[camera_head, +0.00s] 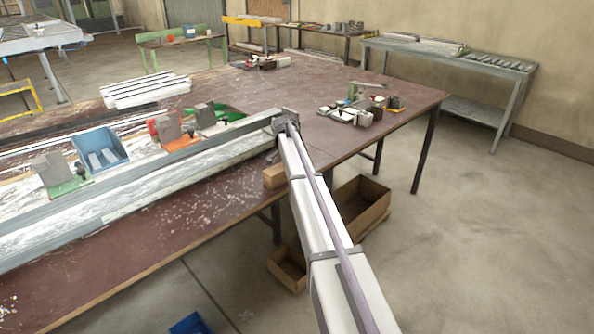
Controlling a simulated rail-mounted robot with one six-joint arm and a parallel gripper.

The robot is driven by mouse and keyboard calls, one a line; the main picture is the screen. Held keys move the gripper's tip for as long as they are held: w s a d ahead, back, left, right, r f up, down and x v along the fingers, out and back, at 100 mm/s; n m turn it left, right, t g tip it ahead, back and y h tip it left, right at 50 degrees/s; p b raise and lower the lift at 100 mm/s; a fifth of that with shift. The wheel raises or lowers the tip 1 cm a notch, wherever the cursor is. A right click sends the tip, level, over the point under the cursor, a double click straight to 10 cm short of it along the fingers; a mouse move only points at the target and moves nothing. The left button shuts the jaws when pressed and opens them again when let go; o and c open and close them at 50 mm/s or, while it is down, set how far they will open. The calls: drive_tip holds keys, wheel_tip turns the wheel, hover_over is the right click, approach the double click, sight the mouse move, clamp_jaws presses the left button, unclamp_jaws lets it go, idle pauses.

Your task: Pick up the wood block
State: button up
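A small light-brown wood block (273,177) rests at the near edge of the brown-red bench (205,205). It lies just left of a long white beam that runs up from the bottom of the picture, and the beam hides its right end. The beam ends in a dark grey bracket beyond the block. I cannot make out my gripper's fingers anywhere, and nothing is seen holding the block.
Long metal profiles (60,222) lie along the bench, with green and red clamps and a blue bin (101,152) behind. Small tools and parts (362,105) sit at the right. Open wooden boxes (361,203) stand on the floor. A grey side table (447,62) stands by the wall.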

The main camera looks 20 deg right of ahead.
drive_tip(key=shift+r, duration=0.15)
drive_tip(key=c, duration=1.1)
